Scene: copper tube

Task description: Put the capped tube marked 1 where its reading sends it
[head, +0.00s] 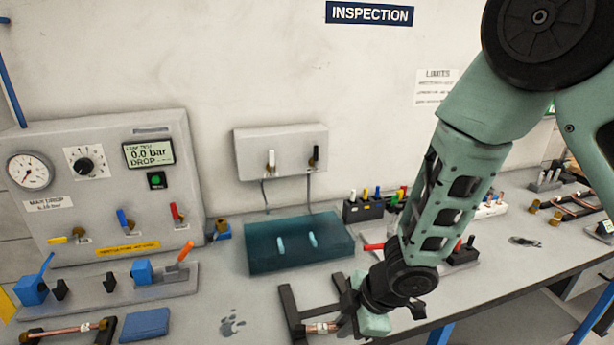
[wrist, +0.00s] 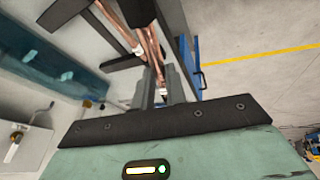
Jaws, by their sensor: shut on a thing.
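A copper tube (head: 320,328) with a white tag lies at the front bench edge by a black rack (head: 291,315); its mark is too small to read. My gripper (wrist: 160,88) is shut on copper tubing (wrist: 155,50) between its grey fingers in the wrist view. In the head view my wrist hides the fingers, and the tube's right end is hidden too. Whether the tube touches the rack is unclear. Another tagged copper tube (head: 62,332) lies at the front left. The leak tester's display (head: 149,153) reads 0.0 bar, with DROP below and no clear figure.
The leak test panel (head: 110,215) has a gauge and coloured levers. A clamp fixture (head: 110,292) stands before it. A blue water tank (head: 262,258) is behind the rack. A blue pad (head: 145,325) lies at the front left. More racks and copper parts (head: 570,205) are at right.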

